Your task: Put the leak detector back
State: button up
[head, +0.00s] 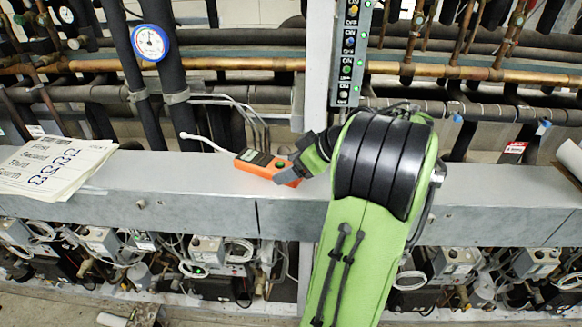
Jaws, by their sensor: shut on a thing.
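The leak detector (256,160) is an orange handheld unit with a dark face and a thin white probe that points to the upper left. It is at the top of the grey metal ledge (190,185), left of the vertical post. My gripper (291,171) is shut on its right end, reaching in from the right. The fingers are small in view and partly hidden by my green and black arm. I cannot tell whether the detector rests on the ledge or is held just above it.
Papers (55,165) lie on the ledge at the left. A post with a switch panel (350,50) stands behind my arm. A blue-rimmed gauge (150,43) and pipes (240,65) run behind the ledge.

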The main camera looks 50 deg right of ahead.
jog(key=o, duration=1)
jog(key=shift+w, duration=0.1)
jog(key=shift+o, duration=0.2)
jog(key=p+v, duration=0.6)
jog(key=v, duration=0.6)
